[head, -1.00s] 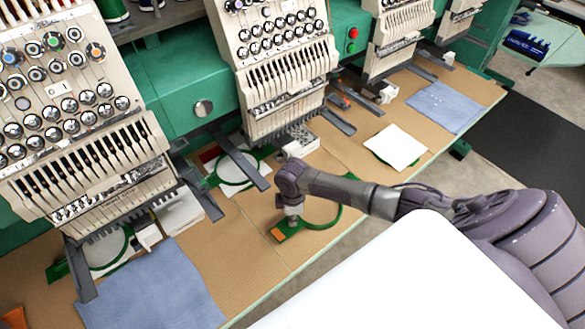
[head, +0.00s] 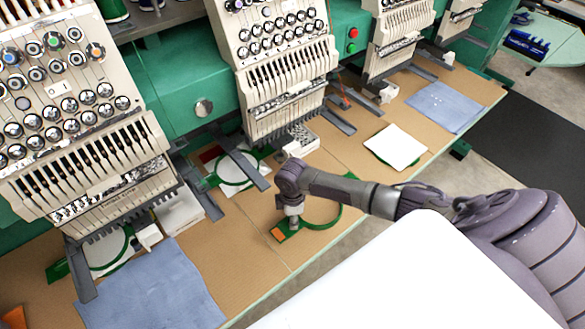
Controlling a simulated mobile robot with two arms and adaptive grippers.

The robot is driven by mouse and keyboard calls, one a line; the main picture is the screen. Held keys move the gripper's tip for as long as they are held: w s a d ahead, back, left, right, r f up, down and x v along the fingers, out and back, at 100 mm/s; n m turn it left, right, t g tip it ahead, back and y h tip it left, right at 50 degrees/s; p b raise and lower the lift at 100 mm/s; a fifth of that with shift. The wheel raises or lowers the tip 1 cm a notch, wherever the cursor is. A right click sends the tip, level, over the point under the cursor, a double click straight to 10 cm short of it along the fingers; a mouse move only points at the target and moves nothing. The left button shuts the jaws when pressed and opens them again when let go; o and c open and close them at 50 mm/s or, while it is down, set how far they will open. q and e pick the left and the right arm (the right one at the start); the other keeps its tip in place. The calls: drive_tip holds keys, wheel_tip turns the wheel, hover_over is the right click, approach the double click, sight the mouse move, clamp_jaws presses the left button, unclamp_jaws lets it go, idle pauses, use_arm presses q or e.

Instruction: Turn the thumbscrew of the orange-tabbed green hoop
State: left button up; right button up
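The green hoop (head: 333,220) with an orange tab (head: 279,233) lies on the tan tabletop in front of the middle embroidery head. My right gripper (head: 293,222) points down onto the hoop's left side, just beside the orange tab. The gripper and wrist cover the thumbscrew, so I cannot see it. The fingertips are too small and hidden to show whether they are open or closed on it. My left gripper is not in view.
Embroidery heads (head: 285,75) stand along the back with grey arms jutting over the table (head: 255,265). A blue cloth (head: 150,290) lies at the left, another (head: 445,107) at the right. A white cloth (head: 397,145) lies on a green hoop. An orange object (head: 12,318) is at lower left.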

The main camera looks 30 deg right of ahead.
wheel_tip(320, 180, up, 12)
idle(0.6)
idle(0.4)
